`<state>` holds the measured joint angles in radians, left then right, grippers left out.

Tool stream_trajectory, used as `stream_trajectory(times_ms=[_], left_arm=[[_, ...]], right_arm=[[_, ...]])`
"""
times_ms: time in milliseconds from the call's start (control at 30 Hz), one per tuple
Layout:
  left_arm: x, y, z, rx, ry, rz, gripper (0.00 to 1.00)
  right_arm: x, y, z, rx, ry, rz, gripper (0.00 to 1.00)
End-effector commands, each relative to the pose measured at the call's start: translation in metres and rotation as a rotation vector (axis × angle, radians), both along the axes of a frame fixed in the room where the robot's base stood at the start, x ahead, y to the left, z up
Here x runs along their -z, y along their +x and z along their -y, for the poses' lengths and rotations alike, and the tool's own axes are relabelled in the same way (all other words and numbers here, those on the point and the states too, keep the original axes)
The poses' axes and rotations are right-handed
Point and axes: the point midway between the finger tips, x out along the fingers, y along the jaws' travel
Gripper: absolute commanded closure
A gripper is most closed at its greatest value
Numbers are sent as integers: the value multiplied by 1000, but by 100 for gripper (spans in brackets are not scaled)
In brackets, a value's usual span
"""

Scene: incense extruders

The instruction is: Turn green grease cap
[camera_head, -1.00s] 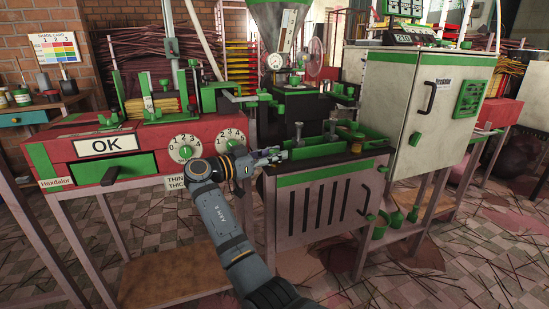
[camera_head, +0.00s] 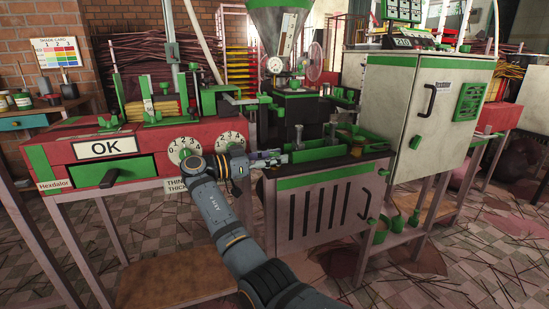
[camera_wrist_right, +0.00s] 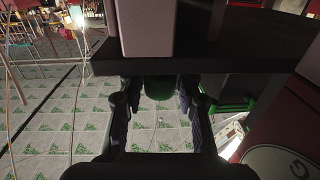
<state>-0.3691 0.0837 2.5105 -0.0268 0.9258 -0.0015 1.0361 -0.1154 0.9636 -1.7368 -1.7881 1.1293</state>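A green rounded cap (camera_wrist_right: 158,88) shows in the right wrist view under a dark horizontal edge. I take it for the grease cap; I cannot pick it out for sure in the head view, where my gripper may hide it. My right gripper (camera_wrist_right: 158,108) is open. Its two fingers stand either side of the cap, with a visible gap to each side. In the head view the right gripper (camera_head: 278,158) is just right of the red machine's dials, by the left end of the green-trimmed bench. My left gripper is not in view.
The red machine (camera_head: 64,152) with an OK sign and number dials (camera_head: 184,150) stands close left of my wrist. The bench with a slotted front (camera_head: 292,217) is to the right, and a pale cabinet (camera_head: 405,100) beyond. Sticks litter the tiled floor (camera_head: 470,270).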

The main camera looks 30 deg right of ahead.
Motion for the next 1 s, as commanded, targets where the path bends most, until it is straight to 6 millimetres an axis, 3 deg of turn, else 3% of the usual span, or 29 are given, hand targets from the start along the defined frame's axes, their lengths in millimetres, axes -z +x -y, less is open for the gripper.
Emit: stream_trajectory(times_ms=[100,467,800,1000], left_arm=[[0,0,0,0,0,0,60],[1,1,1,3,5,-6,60],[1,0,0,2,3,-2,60],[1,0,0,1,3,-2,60]], right_arm=[[0,0,0,0,0,0,49],[0,2,-7,-1,1,-1,49],[-1,16,-87,-3,0,-3,49],[0,20,-111,-1,0,-2,49]])
